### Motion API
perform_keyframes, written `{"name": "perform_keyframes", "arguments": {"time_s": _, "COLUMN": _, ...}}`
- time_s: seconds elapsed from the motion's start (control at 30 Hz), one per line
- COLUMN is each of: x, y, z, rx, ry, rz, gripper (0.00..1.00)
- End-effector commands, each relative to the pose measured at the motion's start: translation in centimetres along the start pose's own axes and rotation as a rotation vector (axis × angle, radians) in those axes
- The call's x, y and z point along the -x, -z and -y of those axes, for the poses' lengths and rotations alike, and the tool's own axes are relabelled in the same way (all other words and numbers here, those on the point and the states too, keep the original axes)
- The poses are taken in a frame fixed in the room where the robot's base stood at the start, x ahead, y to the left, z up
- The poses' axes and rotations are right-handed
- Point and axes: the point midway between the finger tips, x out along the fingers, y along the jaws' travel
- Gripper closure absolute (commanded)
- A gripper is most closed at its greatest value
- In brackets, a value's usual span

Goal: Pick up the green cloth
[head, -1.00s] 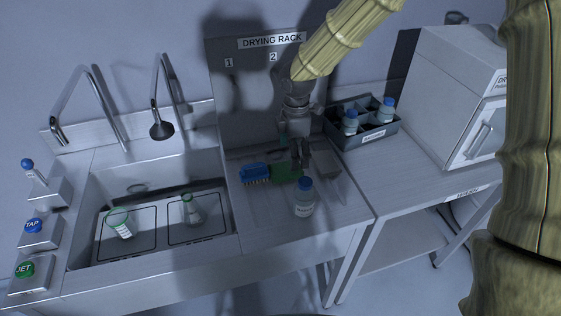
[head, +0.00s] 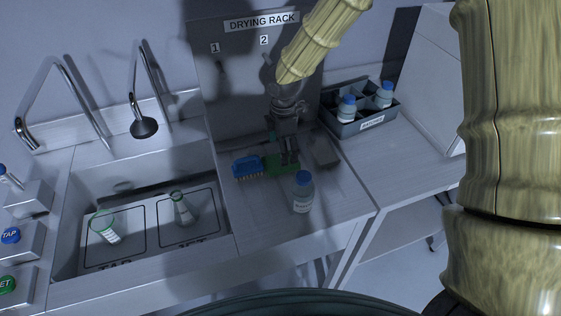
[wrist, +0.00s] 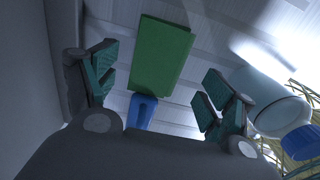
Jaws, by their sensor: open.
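The green cloth (head: 275,165) lies flat on the counter below the drying rack board, beside a blue brush (head: 247,166). In the wrist view the green cloth (wrist: 160,54) is a folded rectangle between and beyond my fingertips. My gripper (head: 289,158) points down over the cloth and partly hides it in the head view. In the wrist view my gripper (wrist: 160,88) is open, with nothing between its fingers. The gap between fingertips and cloth is hard to judge.
A blue-capped bottle (head: 303,192) stands just in front of the cloth; it also shows close to one finger in the wrist view (wrist: 268,100). A grey block (head: 326,153) lies to the right. The sink (head: 150,255) with flasks is left; a bottle crate (head: 372,124) is back right.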

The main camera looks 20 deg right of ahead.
Motion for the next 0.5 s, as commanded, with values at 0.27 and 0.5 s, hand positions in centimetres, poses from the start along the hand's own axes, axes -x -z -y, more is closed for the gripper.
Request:
{"name": "perform_keyframes", "arguments": {"time_s": 0.27, "x": -1.0, "y": 0.3, "z": -0.1, "rx": 0.004, "ry": 0.001, "rz": 0.000, "gripper": 0.17}}
{"name": "perform_keyframes", "arguments": {"time_s": 0.5, "x": -3.2, "y": 0.6, "z": -0.4, "rx": 0.004, "ry": 0.001, "rz": 0.001, "gripper": 0.17}}
